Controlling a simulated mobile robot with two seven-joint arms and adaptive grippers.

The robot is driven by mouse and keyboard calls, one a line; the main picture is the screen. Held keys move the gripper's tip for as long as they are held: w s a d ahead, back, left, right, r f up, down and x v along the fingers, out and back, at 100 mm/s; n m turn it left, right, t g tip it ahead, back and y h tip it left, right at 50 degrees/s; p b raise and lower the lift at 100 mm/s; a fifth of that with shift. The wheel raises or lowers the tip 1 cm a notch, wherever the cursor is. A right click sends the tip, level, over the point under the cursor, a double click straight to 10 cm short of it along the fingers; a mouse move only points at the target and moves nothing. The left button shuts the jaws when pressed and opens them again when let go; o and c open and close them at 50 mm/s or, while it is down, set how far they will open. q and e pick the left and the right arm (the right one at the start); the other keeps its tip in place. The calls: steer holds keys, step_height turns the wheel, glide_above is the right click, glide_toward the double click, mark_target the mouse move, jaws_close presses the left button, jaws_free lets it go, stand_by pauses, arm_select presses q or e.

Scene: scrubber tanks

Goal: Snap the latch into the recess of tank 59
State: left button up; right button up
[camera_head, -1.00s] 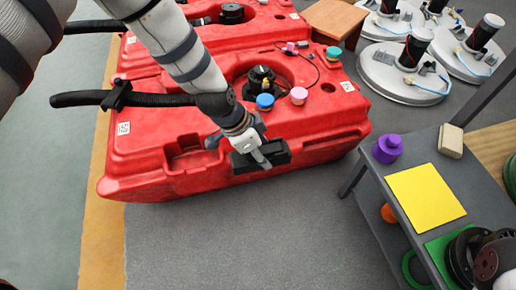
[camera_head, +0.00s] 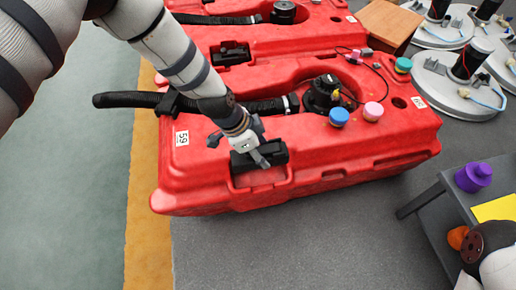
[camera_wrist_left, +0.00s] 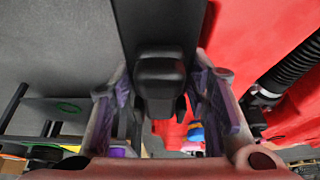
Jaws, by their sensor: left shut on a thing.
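My left gripper (camera_head: 260,156) is shut on the black latch (camera_head: 273,151). The latch is at the recess (camera_head: 262,180) in the tank's near side, over its upper part. I cannot tell whether it touches the tank or sits slightly above. In the left wrist view the latch (camera_wrist_left: 158,75) is between the purple-padded fingers (camera_wrist_left: 165,100), with red tank surface to the right. My right gripper is not in view; only part of my right arm shows at the lower right.
A black hose (camera_head: 130,100) and a black cap (camera_head: 325,92) are on the tank, with blue (camera_head: 339,117) and pink (camera_head: 373,111) caps. Another red tank behind has a black latch (camera_head: 231,53). A grey table with a purple object (camera_head: 474,177) stands right. Front floor is clear.

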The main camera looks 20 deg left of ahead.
arm_select(q)
steer(key=shift+f+b, duration=1.8)
steer(key=shift+f, duration=1.15)
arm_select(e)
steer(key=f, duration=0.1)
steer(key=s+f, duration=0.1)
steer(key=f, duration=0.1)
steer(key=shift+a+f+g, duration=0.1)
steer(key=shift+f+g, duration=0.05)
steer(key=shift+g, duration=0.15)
arm_select(q)
steer(key=shift+f, duration=0.25)
steer(key=shift+f+b, duration=0.35)
steer(key=shift+f, duration=0.1)
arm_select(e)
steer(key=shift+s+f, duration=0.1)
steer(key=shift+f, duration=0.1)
arm_select(q)
steer(key=shift+f, duration=0.45)
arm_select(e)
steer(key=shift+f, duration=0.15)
arm_select(q)
steer(key=shift+f+b, duration=0.35)
steer(key=shift+f, duration=0.05)
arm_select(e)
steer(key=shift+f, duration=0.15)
